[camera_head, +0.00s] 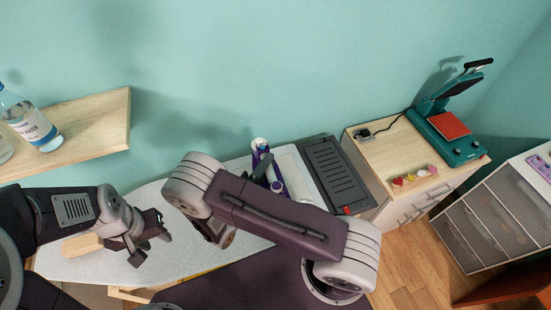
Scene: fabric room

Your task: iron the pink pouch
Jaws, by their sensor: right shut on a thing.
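A white and purple iron (277,179) stands at the far side of the pale ironing board (190,262), partly behind my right arm. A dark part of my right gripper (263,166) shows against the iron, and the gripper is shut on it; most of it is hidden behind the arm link. My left gripper (149,246) is over the left part of the board, with its fingers apart and nothing seen between them. I see no pink pouch; my arms cover parts of the board.
A dark grey tray-like panel (338,172) adjoins the board's right end. A wooden-topped cabinet (385,155) carries a teal heat press (462,147). A wall shelf (95,125) with a bottle (30,122) is at left. A light wooden block (82,246) is beside my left wrist.

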